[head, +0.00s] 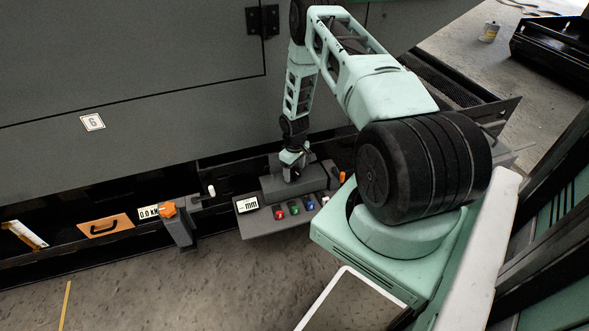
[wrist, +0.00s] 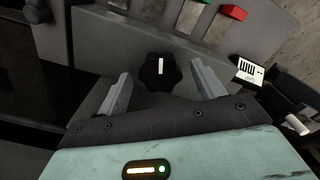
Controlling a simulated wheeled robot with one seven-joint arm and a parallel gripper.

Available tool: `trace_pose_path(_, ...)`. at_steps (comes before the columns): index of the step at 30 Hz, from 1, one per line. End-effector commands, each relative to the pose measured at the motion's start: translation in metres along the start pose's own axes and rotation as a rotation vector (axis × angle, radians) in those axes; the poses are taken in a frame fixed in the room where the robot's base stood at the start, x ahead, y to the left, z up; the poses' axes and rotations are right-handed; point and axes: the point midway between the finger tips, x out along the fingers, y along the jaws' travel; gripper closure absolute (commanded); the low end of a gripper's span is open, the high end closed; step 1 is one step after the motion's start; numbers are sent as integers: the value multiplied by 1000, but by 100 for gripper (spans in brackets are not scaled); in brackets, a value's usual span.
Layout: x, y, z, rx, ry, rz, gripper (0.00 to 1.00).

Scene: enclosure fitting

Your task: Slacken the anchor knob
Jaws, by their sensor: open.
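A black lobed knob (wrist: 160,72) with a white pointer line sits on a grey block (wrist: 185,50), between my fingers in the wrist view. My gripper (wrist: 160,68) is open, one finger on each side of the knob, with gaps visible on both sides. Its height over the knob is hard to judge. In the head view my gripper (head: 293,172) points down over the grey block (head: 275,188) and hides this knob. An orange knob (head: 167,209) sits on a post at the left, beside a "0.0 kN" display (head: 148,212). No readable label tells which is the anchor knob.
A panel in front of the block carries an "mm" display (head: 247,204) and several coloured switches, including a red one (head: 279,212). A white-tipped lever (head: 211,190) stands to the left. The grey enclosure wall (head: 150,120) rises close behind my gripper.

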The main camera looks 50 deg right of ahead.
Motion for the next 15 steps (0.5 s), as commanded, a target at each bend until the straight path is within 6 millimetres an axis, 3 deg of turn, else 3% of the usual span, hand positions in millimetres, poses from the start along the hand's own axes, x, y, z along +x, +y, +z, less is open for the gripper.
trace_pose_path(4, -6, 0, 0, 0, 1, 0, 32)
trace_pose_path(8, -25, 0, -1, 0, 1, 1, 32)
trace_pose_path(15, -81, 1, -1, 0, 2, 2, 32)
